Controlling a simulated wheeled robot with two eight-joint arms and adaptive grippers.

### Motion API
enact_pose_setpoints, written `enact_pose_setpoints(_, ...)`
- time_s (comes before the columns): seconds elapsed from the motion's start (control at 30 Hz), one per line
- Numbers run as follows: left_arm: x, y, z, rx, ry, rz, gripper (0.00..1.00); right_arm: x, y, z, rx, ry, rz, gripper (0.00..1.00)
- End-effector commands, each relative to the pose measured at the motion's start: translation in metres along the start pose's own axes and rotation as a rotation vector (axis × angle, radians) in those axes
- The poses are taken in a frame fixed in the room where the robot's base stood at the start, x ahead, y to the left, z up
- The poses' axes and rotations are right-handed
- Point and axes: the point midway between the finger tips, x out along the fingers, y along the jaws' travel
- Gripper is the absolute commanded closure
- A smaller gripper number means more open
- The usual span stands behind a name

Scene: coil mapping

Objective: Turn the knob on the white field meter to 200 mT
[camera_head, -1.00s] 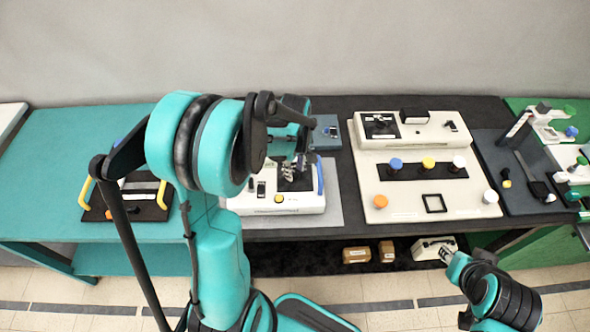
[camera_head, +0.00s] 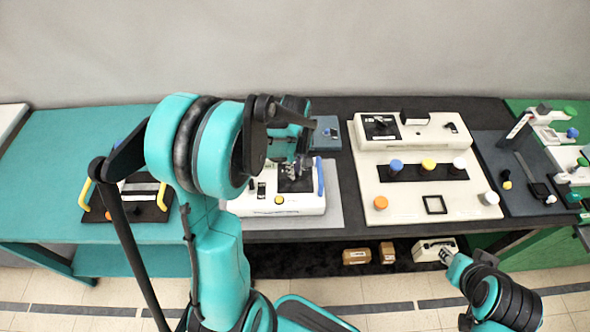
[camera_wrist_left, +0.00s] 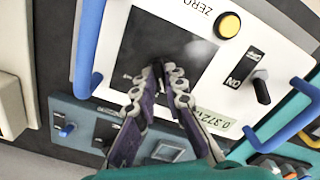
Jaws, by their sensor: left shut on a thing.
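The white field meter (camera_head: 315,204) stands on the table in front of my left arm. It has a dark panel, a yellow ZERO button (camera_wrist_left: 228,25), a black toggle switch (camera_wrist_left: 262,90), a small numeric display (camera_wrist_left: 222,121) and blue handles (camera_wrist_left: 87,45). My left gripper (camera_head: 294,172) is over the dark panel. In the left wrist view its fingertips (camera_wrist_left: 165,72) are close together, shut on the knob. The fingers hide the knob, and its scale cannot be read. My right gripper (camera_head: 446,255) is low at the front right, away from the meter; its jaws are too small to judge.
A blue-grey box (camera_head: 327,132) stands just behind the meter. A cream panel with coloured knobs (camera_head: 399,207) is to the right. A dark tray with yellow handles (camera_head: 150,208) is to the left. Small brown boxes (camera_head: 357,256) are on the lower shelf.

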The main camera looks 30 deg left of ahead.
Motion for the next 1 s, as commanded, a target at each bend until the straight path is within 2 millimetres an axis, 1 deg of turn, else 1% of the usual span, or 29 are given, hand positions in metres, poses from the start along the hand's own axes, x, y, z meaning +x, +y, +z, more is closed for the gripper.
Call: enact_pose_setpoints(1.0,0.0001,0.0000,-0.0001,0.951,0.000,0.000,1.00,0.0059,0.0000,0.0042,0.000,0.000,0.000,0.67)
